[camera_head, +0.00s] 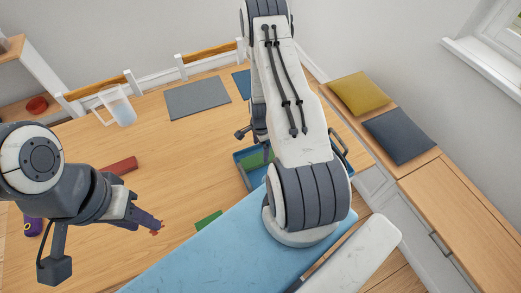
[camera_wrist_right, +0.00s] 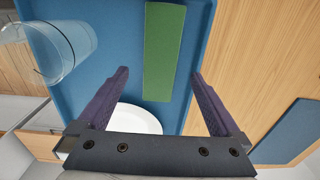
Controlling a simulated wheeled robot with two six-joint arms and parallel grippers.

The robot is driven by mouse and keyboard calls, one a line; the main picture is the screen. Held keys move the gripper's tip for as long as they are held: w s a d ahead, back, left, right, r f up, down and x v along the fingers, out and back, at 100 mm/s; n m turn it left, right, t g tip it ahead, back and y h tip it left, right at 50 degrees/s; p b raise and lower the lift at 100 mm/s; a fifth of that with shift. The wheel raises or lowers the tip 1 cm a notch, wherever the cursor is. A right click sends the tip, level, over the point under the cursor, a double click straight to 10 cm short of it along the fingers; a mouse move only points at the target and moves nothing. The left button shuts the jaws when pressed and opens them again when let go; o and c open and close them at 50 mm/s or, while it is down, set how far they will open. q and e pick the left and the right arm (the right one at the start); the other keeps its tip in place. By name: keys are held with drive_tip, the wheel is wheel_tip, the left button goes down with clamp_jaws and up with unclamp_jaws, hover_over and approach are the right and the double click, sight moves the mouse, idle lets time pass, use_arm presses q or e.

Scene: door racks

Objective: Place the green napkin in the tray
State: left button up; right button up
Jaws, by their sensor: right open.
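A green napkin (camera_wrist_right: 164,50), a long folded strip, lies flat on the blue tray (camera_wrist_right: 110,18) in the right wrist view. My right gripper (camera_wrist_right: 160,73) is open above the tray, with a finger on either side of the napkin's near part and gaps between. In the head view, the tray (camera_head: 243,176) and green napkin (camera_head: 256,160) are partly hidden by my right arm, which also hides most of that gripper. My left gripper (camera_head: 157,227) hangs over the table at the left; its jaw opening is unclear.
A white plate (camera_wrist_right: 138,118) sits on the tray, and a clear glass (camera_wrist_right: 62,50) stands near its left edge. Another green piece (camera_head: 208,220), a red block (camera_head: 121,166), a pitcher (camera_head: 118,105) and a grey mat (camera_head: 197,97) are on the table. The table's middle is clear.

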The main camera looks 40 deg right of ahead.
sight(260, 158)
drive_tip(key=w+a+r+n+b, duration=0.1)
drive_tip(key=a+r+n, duration=0.5)
drive_tip(key=a+r, duration=0.45)
drive_tip(key=a+r+n+b, duration=0.1)
drive_tip(key=a+r+n, duration=0.6)
drive_tip(key=r, duration=0.6)
drive_tip(key=s+a+r+n, duration=0.6)
drive_tip(key=s+n, duration=0.1)
drive_tip(key=s, duration=0.2)
drive_tip(key=s+a+r+n+y, duration=0.1)
drive_tip(key=s+a+r+n, duration=0.5)
drive_tip(key=s, duration=0.4)
drive_tip(key=shift+a+r+n, duration=0.2)
drive_tip(key=shift+a+n, duration=0.45)
drive_tip(key=shift+n, duration=0.55)
